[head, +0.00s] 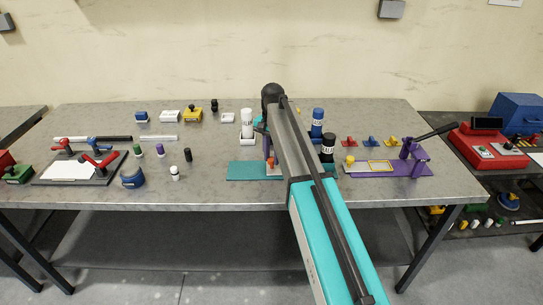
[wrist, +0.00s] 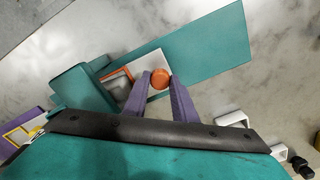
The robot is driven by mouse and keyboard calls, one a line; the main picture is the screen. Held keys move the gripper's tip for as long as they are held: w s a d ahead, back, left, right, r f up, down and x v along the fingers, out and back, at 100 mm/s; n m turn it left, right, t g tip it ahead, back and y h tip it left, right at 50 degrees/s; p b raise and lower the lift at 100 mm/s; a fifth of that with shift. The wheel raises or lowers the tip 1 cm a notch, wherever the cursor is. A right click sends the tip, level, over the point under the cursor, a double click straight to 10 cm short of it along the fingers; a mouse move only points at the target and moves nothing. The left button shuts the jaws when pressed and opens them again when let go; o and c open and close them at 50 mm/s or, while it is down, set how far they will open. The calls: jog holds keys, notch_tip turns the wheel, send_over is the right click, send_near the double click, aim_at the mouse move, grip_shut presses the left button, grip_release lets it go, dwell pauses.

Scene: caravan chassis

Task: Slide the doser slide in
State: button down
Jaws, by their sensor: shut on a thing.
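The doser stands on a teal base plate (wrist: 215,45), which also shows in the head view (head: 245,171). Its teal body (wrist: 80,88) is at the left in the wrist view, beside an orange-edged grey part (wrist: 118,82). The doser slide (wrist: 150,60) is a pale flat plate with a round orange knob (wrist: 160,78). It sticks out of the body over the base plate. My gripper (wrist: 162,84) has its two purple fingers shut on the knob. In the head view my arm hides much of the doser, and a little orange (head: 270,164) shows below the fingers.
In the head view a white bottle (head: 247,122) stands behind the doser. A blue bottle (head: 317,122) and a black jar (head: 327,147) stand to the right of my arm. A purple lever device (head: 390,168) is farther right. The table's front edge is close.

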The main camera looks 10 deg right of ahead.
jog(key=c, duration=1.5)
grip_release()
jog(key=shift+d, duration=0.55)
jog(key=shift+o, duration=0.2)
jog(key=shift+a, duration=0.3)
jog(key=shift+r, duration=0.15)
notch_tip(320, 180, up, 14)
jog(key=b, duration=0.2)
jog(key=shift+f+b, duration=0.25)
jog(key=shift+b, duration=0.15)
